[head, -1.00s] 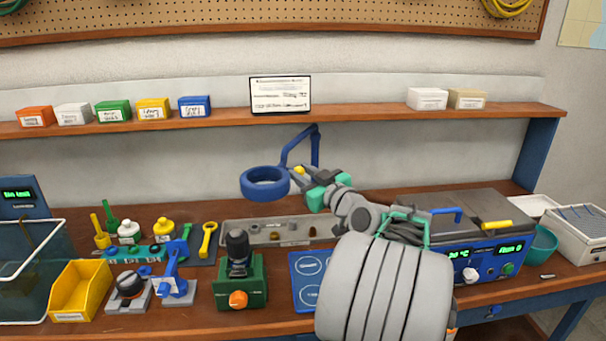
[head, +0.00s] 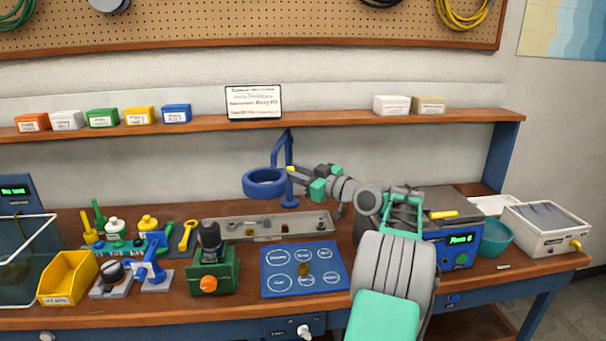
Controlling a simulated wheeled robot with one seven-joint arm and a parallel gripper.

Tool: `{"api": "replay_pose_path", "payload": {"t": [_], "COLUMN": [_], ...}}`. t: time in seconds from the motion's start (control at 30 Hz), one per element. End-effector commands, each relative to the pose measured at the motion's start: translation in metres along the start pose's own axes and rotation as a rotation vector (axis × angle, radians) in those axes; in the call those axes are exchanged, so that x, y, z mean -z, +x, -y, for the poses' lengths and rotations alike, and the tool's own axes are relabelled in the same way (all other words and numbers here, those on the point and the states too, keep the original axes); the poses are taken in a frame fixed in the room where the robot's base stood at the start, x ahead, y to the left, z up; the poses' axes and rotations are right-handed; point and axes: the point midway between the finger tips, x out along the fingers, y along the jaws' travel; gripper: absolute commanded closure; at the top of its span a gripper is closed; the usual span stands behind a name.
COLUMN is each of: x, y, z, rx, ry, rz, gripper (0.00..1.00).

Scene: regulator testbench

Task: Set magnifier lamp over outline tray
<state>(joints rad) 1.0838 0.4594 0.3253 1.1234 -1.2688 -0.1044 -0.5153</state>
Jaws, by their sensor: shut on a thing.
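The magnifier lamp has a blue ring head (head: 265,183) on a bent blue arm (head: 289,148) that rises behind it. The ring hangs in front of the wall, above the left-middle part of the long grey tray (head: 232,238) in the picture. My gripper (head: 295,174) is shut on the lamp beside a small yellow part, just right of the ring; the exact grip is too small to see. The grey tray holds several small metal and brass parts.
A green block with a black top (head: 214,280) and blue stands (head: 155,272) are left of the board. A yellow bin (head: 67,277) is at far left. A blue instrument (head: 463,246) and teal bowl (head: 497,238) stand right. A shelf (head: 300,117) runs behind.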

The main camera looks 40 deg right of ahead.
Motion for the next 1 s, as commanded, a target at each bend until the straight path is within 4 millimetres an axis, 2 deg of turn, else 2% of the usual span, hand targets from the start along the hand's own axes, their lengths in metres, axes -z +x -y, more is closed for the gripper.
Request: {"api": "replay_pose_path", "payload": {"t": [0.17, 0.2, 0.3, 0.6, 0.67, 0.9, 1.0], "x": [0.003, 0.002, 0.002, 0.0, -0.001, -0.001, -0.001], "y": [-0.004, -0.005, -0.006, -0.009, -0.017, -0.065, -0.078], "z": [-0.005, -0.005, -0.006, -0.003, -0.004, -0.004, -0.004], "rx": [-0.009, -0.01, -0.011, -0.007, -0.007, -0.01, -0.008], "ry": [-0.005, -0.004, -0.004, -0.001, -0.001, -0.001, -0.001], "rz": [-0.003, -0.002, -0.001, 0.0, 0.0, 0.0, 0.0], "gripper": [1.0, 0.72, 0.64, 0.64, 0.64, 0.64, 0.64]}}
